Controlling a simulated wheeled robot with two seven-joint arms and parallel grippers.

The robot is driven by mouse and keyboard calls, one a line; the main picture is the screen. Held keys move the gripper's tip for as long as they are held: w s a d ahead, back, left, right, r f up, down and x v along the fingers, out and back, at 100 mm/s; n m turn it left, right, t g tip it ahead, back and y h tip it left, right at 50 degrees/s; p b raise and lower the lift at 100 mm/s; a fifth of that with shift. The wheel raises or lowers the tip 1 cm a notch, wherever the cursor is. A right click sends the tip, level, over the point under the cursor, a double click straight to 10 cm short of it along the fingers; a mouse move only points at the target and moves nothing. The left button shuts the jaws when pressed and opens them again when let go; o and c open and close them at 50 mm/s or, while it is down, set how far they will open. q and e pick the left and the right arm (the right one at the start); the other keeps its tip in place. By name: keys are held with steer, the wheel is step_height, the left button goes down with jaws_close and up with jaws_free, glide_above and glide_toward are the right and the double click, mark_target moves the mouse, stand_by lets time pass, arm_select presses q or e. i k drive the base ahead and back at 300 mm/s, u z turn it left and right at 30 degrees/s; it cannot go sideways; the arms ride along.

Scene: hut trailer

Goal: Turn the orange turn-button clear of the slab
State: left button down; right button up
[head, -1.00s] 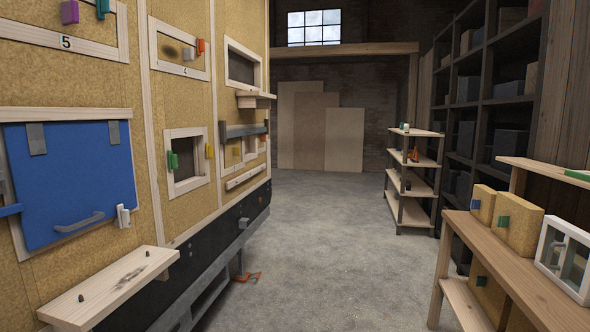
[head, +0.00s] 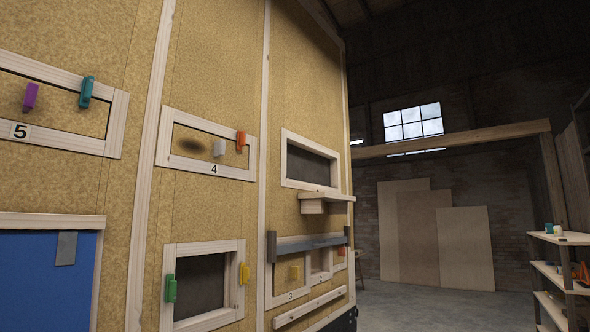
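The orange turn-button (head: 241,141) sits upright on the right side of the wooden frame numbered 4, on the trailer wall. The slab (head: 200,146) fills that frame; it is tan like the wall, with a dark smudge and a pale grey knob (head: 219,148). The button is at the slab's right edge; whether it overlaps the slab is hard to tell at this angle. Neither of my grippers is in view.
Frame 5 (head: 62,113) at upper left has a purple knob (head: 30,97) and a teal button (head: 87,91). Below frame 4, a window frame (head: 204,247) has green and yellow buttons. A small shelf (head: 326,198) juts from the wall. A shelf rack (head: 562,240) stands far right.

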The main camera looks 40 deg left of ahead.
mark_target(241, 135)
steer(key=i, duration=3.25)
steer(key=u, duration=2.55)
